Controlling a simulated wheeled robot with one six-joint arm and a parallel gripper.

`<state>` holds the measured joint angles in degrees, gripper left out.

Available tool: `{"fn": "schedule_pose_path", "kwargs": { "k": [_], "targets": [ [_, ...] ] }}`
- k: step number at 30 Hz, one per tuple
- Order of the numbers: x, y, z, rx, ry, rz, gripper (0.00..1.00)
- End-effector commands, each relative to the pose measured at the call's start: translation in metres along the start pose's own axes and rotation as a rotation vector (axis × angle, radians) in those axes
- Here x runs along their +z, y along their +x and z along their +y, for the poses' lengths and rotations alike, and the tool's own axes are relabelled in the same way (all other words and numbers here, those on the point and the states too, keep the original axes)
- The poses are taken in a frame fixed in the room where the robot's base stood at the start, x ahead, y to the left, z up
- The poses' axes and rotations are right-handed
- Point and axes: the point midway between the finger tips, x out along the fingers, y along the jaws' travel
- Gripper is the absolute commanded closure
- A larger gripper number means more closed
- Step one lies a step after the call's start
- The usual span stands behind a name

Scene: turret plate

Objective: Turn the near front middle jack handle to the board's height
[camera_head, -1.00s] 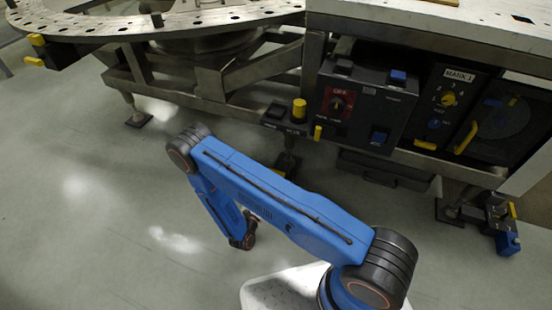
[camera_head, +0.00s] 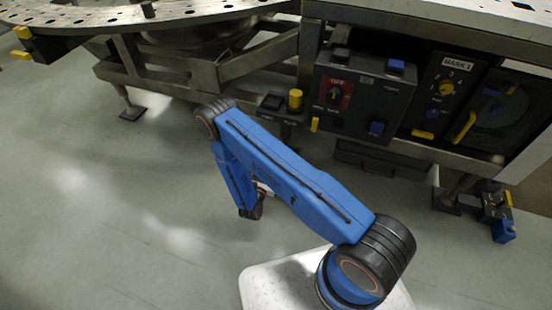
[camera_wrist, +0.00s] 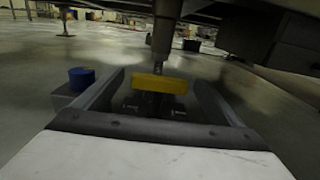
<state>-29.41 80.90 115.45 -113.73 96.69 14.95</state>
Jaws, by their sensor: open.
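In the wrist view, a yellow handle bar (camera_wrist: 160,84) lies level across the foot of a grey metal jack post (camera_wrist: 163,40). My gripper (camera_wrist: 159,79) is open, with one finger on each side of the bar. Gaps show between the bar and both fingers, so I see no contact. A blue round piece (camera_wrist: 82,77) on a grey block stands just outside the left finger. Dark parts below the bar are hard to make out.
The control cabinet (camera_head: 366,97) and the ring table (camera_head: 110,22) overhang the floor. Another jack with a yellow handle (camera_head: 508,199) and a blue block (camera_head: 504,231) stands at the right. A ring-table foot (camera_head: 132,113) is at the left. The floor at left is clear.

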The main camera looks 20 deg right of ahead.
Motion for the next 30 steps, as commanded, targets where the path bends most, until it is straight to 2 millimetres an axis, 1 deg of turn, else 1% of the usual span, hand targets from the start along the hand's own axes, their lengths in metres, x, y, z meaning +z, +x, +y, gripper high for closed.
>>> {"fn": "schedule_pose_path", "kwargs": {
  "k": [1,6,12,18,26,29,30],
  "targets": [
    [0.0,0.009,-0.001,-0.004,0.001,-0.001,0.09],
    [0.001,0.035,-0.001,-0.003,0.002,-0.001,0.09],
    [0.001,0.059,-0.001,-0.002,0.001,-0.001,0.09],
    [0.001,0.068,0.0,0.0,0.0,-0.001,0.09],
    [0.001,0.069,0.0,0.0,0.0,-0.001,0.09],
    [0.0,0.069,0.0,0.0,0.0,-0.001,0.31],
    [0.0,0.069,0.0,0.0,0.0,-0.001,0.4]
  ]
}}
